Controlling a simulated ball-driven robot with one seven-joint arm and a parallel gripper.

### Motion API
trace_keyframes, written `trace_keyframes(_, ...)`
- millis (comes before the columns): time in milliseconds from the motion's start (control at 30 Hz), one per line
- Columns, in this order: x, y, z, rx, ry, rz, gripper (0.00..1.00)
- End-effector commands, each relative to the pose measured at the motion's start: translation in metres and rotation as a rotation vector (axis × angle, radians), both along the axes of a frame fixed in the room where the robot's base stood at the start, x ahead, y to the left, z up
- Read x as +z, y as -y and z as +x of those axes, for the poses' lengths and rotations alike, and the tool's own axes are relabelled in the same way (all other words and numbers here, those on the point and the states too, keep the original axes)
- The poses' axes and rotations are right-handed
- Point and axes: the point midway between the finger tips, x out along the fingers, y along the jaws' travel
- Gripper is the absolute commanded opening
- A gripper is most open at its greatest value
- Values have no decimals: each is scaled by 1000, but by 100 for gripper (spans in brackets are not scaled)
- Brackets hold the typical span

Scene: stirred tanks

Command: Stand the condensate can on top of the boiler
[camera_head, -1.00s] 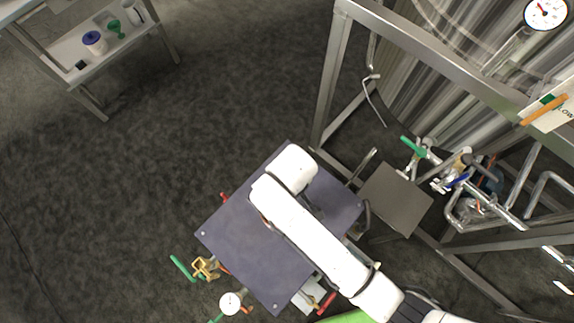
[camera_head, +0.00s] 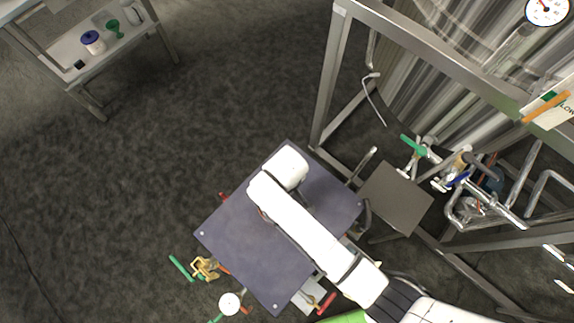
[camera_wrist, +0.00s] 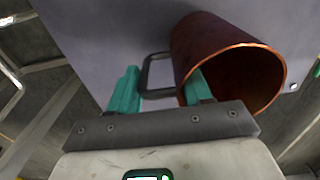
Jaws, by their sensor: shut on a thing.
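The condensate can (camera_wrist: 215,50) is a copper-coloured open cylinder with a dark loop handle (camera_wrist: 147,75), seen in the wrist view. My gripper (camera_wrist: 161,88) has teal fingers on either side of the handle and is shut on the can. The can's open mouth faces the camera, toward the lower right. The boiler's flat blue-grey top (camera_wrist: 100,35) lies behind the can; whether they touch is not clear. In the head view the boiler top (camera_head: 245,250) is below my white arm, which hides the gripper and most of the can.
Valves with green and red handles and a round gauge (camera_head: 229,303) surround the boiler. A metal frame (camera_head: 328,90) with pipework and a small grey plate (camera_head: 396,198) stands to the right. A shelf (camera_head: 95,60) with small vessels is at upper left. Open floor lies between.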

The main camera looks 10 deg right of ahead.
Motion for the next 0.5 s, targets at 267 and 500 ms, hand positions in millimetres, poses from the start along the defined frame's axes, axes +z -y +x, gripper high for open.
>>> trace_keyframes(267,-1,0,0,0,0,0,73)
trace_keyframes(500,0,0,0,0,0,0,75)
